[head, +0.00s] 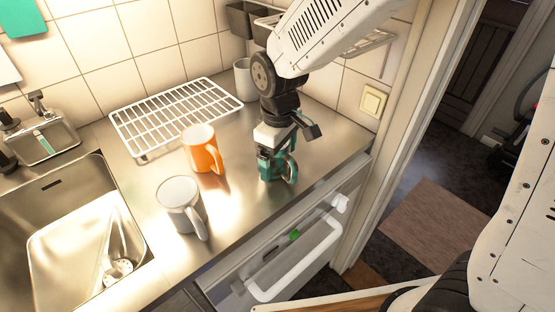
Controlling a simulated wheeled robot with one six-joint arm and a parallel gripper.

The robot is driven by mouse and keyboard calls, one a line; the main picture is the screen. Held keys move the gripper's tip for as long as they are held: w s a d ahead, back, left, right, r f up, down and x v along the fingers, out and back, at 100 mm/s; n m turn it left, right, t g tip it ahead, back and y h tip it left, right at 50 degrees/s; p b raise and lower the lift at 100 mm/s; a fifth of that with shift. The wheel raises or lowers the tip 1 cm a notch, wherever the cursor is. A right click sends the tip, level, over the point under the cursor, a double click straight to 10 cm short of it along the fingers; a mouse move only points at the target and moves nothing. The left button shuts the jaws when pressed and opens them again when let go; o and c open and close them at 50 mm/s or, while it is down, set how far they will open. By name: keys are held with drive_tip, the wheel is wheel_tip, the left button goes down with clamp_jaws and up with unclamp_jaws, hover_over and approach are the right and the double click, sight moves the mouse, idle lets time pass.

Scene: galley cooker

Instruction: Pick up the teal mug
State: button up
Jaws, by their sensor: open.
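The teal mug (267,169) stands upright on the steel counter near its right front edge, with its handle toward the right. My gripper (277,150) points down over the mug's top and hides much of its rim. The jaws are open, with one finger showing at the mug's upper right. I cannot tell whether a finger reaches inside the mug or touches it.
An orange mug (202,150) and a white mug (181,205) stand to the left. A white wire rack (172,112) lies behind, with a grey cup (244,80) beside it. The sink (62,205) is at left. An oven door handle (297,262) sits below the counter edge.

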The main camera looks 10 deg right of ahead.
drive_tip(key=c, duration=1.2)
wheel_tip(320, 180, up, 10)
